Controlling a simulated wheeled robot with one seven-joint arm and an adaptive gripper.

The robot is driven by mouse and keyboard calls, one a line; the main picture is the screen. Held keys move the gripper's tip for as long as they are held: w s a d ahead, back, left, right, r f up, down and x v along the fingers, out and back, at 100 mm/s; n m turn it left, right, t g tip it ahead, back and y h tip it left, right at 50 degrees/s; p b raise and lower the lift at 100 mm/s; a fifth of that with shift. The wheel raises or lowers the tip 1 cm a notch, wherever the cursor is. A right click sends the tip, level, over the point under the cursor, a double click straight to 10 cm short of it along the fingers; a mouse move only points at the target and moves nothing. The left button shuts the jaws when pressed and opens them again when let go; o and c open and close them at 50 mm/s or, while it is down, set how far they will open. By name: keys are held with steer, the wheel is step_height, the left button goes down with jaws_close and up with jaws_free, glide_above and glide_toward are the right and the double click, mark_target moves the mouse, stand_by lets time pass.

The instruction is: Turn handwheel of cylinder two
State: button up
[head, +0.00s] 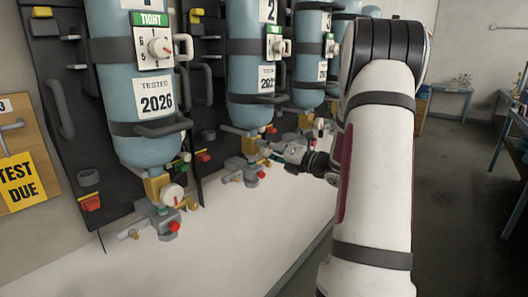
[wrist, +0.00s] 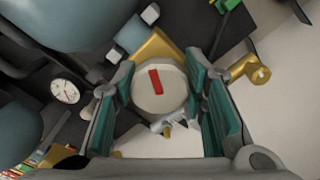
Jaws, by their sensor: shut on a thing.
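Cylinder two (head: 253,74) is the blue cylinder with a "2" label, second from the left in the head view. Its brass valve (head: 250,145) is below it, and my gripper (head: 268,150) reaches that valve from the right. In the wrist view, the round cream handwheel (wrist: 173,100) with a red bar mark sits between the teal-padded fingers of my gripper (wrist: 161,86), which is shut on it. The red bar tilts slightly from upright. In the head view, my gripper hides this handwheel.
Another blue cylinder (head: 133,75) with its own valve and cream handwheel (head: 172,194) stands at left. More cylinders (head: 311,60) stand behind. In the wrist view, a gauge (wrist: 66,91) is left of the fingers and a brass fitting (wrist: 247,68) is close at right. Floor (head: 450,180) is free at right.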

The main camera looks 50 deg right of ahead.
steer(key=n+b, duration=0.1)
steer(key=n, duration=0.1)
steer(key=n+b, duration=0.2)
steer(key=n, duration=0.1)
steer(key=shift+w+f+n, duration=0.15)
steer(key=shift+n, duration=0.15)
steer(key=n+b, duration=0.5)
steer(key=shift+a+n, duration=0.15)
steer(key=shift+n, duration=0.15)
steer(key=n+b, duration=0.5)
steer(key=b, duration=0.2)
steer(key=shift+a+f, duration=0.1)
steer(key=shift+f, duration=0.05)
steer(key=n+b, duration=0.5)
steer(key=b, duration=0.1)
steer(key=n+b, duration=0.5)
steer(key=b, duration=0.2)
steer(key=shift+f+b, duration=0.15)
steer(key=shift+b, duration=0.15)
steer(key=n+b, duration=0.5)
steer(key=b, duration=0.1)
steer(key=shift+n, duration=0.4)
steer(key=n+b, duration=0.5)
steer(key=shift+f+b, duration=0.1)
steer(key=shift+b, duration=0.2)
steer(key=shift+n+b, duration=1.6)
steer(key=shift+n, duration=0.9)
